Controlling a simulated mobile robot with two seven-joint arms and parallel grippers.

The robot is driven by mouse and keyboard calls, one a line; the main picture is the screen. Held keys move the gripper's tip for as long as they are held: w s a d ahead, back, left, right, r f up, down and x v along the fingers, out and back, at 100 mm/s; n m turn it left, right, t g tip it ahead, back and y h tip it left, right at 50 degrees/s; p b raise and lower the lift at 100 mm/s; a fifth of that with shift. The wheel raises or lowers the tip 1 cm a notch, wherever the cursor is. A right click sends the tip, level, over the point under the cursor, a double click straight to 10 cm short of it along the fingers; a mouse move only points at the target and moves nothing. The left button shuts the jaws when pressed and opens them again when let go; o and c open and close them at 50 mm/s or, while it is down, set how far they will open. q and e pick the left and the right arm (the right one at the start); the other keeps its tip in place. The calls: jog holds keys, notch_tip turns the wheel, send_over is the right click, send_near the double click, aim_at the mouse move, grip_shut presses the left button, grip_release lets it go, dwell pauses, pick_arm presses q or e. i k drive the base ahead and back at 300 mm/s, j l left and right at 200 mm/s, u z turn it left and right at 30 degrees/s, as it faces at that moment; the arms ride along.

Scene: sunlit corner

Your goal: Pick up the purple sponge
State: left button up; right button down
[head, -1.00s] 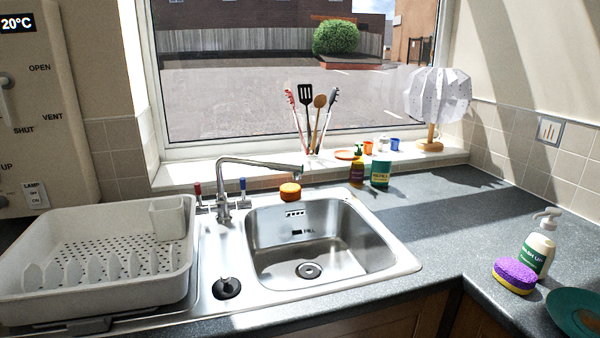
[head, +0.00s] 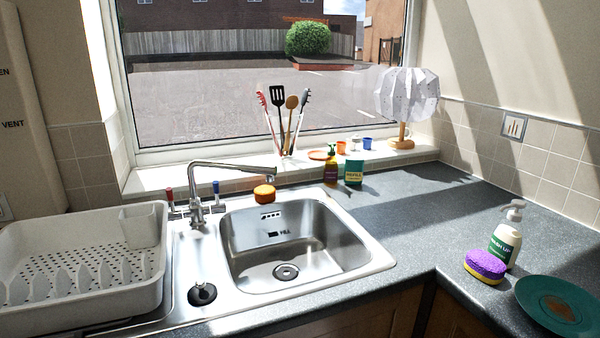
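The purple sponge (head: 486,265) lies on the grey worktop at the right, near its front edge. Its top is purple and a yellow layer shows beneath. It sits just in front of and left of a white wash-up bottle (head: 505,243), and left of a green plate. Neither of my grippers shows in the head view.
A green plate (head: 558,305) lies at the right front edge. The steel sink (head: 381,262) with its tap (head: 196,195) is left of the sponge. An orange sponge (head: 264,193) sits behind the sink. A white dish rack (head: 160,270) stands at the left. The worktop between sink and sponge is clear.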

aim_at(482, 265)
jog(key=z, duration=1.25)
